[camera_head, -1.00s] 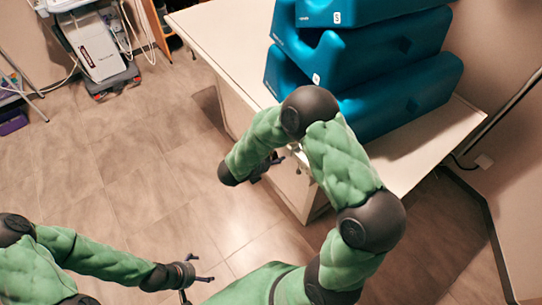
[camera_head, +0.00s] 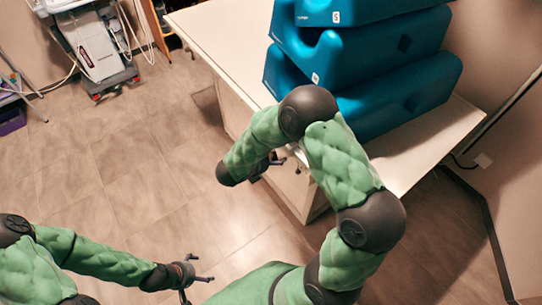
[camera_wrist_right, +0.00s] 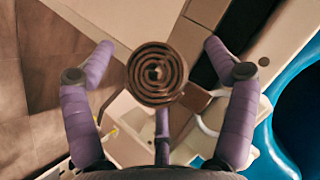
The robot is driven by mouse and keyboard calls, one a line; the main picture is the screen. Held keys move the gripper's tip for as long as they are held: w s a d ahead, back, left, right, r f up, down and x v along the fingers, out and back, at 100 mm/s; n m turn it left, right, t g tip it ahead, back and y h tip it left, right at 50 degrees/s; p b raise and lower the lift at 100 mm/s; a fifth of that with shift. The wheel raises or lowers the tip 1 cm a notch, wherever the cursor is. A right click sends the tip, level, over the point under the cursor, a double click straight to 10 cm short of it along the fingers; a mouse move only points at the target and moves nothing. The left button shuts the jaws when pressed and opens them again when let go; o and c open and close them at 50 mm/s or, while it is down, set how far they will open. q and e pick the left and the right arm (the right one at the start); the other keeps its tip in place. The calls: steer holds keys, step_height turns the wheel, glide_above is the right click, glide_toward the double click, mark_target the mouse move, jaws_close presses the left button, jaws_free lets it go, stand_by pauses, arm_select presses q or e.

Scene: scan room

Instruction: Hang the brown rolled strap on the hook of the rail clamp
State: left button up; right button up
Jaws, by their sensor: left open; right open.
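The brown rolled strap (camera_wrist_right: 157,73) shows in the right wrist view as a round spiral end, between the spread purple fingers of my right gripper (camera_wrist_right: 159,48). The two side fingers stand clear of it; a third finger (camera_wrist_right: 162,130) is below, and contact there is unclear. In the head view my right gripper (camera_head: 268,166) is beside the counter's side, largely hidden by my forearm, and the strap cannot be made out. Pale curved bars (camera_wrist_right: 207,126) show behind the strap in the wrist view; I cannot tell whether they belong to the clamp hook. My left gripper (camera_head: 200,269) is open and empty over the floor.
A white-topped counter (camera_head: 215,35) stands right of centre with stacked blue foam blocks (camera_head: 400,95). Their blue edge (camera_wrist_right: 290,110) is close on the right in the wrist view. A wheeled machine (camera_head: 98,45) stands at the far left. The floor between is clear.

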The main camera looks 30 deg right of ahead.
steer(key=v, duration=1.1)
steer(key=shift+a, duration=0.3)
steer(key=w+a+f+n+t+y, duration=0.1)
steer(key=w+a+f+n+y, duration=0.15)
steer(key=f+n, duration=0.45)
steer(key=w+a+f+n+t+y, duration=0.1)
steer(key=f+n+y, duration=0.3)
steer(key=f, duration=0.4)
steer(key=s+a+f+n+g+y, duration=0.2)
steer(key=s+a+f+n+y, duration=0.1)
steer(key=s, duration=0.5)
steer(key=s+a+f+n+g+y, duration=0.3)
steer(key=s+a+f+n+y, duration=0.1)
steer(key=s, duration=0.5)
step_height(320, 180, down, 3)
steer(key=shift+s+a+n, duration=0.25)
steer(key=shift+a+n, duration=0.3)
steer(key=shift+n, duration=0.45)
